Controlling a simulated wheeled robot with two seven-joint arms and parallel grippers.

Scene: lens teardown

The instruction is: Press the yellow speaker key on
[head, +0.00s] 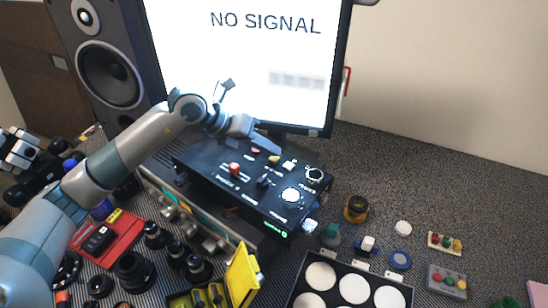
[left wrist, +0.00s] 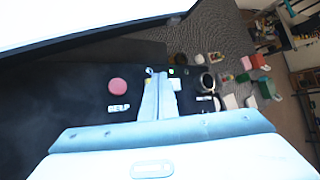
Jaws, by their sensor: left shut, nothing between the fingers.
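The black control panel (head: 225,180) lies below the monitor, with several keys and knobs on its top. The small yellow key (head: 273,159) is near the panel's back edge, beside a white key (head: 289,165). My left gripper (head: 279,150) reaches in from the left, just behind the yellow key. In the left wrist view its fingers (left wrist: 159,75) are shut together and empty, pointing over the panel. A bit of yellow (left wrist: 148,79) shows at the left of the fingertips, mostly hidden by them. I cannot tell whether they touch it. My right gripper is not in view.
A round red button (left wrist: 118,86) marked HELP is left of the fingers. The monitor (head: 245,60) reading NO SIGNAL stands close behind the panel, and a speaker (head: 105,60) stands at the left. Lenses, a tray (head: 340,264) of white discs and small parts crowd the front.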

